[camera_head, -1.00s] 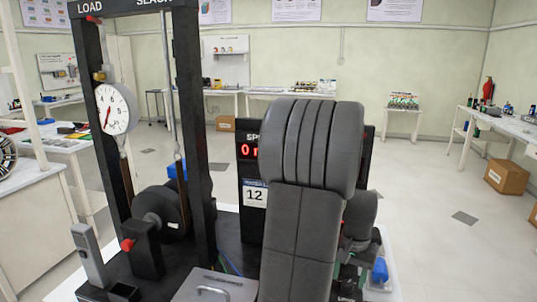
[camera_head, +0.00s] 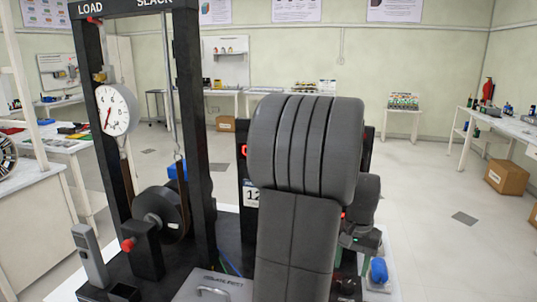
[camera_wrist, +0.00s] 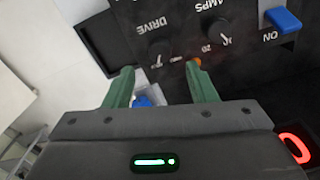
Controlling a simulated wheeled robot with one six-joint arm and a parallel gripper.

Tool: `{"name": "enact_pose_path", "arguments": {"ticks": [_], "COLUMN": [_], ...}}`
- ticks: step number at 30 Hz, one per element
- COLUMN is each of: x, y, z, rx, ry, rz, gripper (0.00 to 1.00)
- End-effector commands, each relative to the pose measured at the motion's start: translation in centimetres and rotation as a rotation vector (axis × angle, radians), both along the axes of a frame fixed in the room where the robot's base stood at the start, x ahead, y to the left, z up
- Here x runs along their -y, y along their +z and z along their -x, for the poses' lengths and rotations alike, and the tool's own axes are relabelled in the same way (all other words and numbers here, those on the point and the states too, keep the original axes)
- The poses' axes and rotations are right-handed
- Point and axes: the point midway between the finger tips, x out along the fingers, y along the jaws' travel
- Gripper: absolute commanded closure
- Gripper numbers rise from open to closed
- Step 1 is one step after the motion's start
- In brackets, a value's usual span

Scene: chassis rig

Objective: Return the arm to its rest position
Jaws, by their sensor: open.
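My arm (camera_head: 305,160) stands upright in the middle of the head view and hides much of the rig. Its end, with my gripper, shows only partly at the arm's lower right, near a blue object (camera_head: 378,270). In the wrist view my gripper (camera_wrist: 160,68) has its two green fingers spread apart, with nothing held between them. A blue thing (camera_wrist: 143,101) shows low between the fingers, partly hidden.
The rig's black LOAD/SLACK frame (camera_head: 195,130) stands left of my arm, with a dial gauge (camera_head: 116,109) and a dark drum (camera_head: 172,215). Open floor (camera_head: 435,200) lies to the right.

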Motion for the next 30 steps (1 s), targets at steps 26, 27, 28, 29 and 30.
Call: {"name": "enact_pose_path", "arguments": {"ticks": [26, 27, 28, 29, 30], "x": [0.0, 0.0, 0.0, 0.0, 0.0], "y": [-6.2, -6.2, -6.2, -6.2, -6.2], "z": [0.0, 0.0, 0.0, 0.0, 0.0], "rx": [0.001, 0.001, 0.000, 0.000, 0.000], "ry": [0.456, 0.488, 0.512, 0.536, 0.568], "rz": [0.001, 0.001, 0.000, 0.000, 0.001], "gripper": [0.48, 0.48, 0.48, 0.48, 0.48]}}
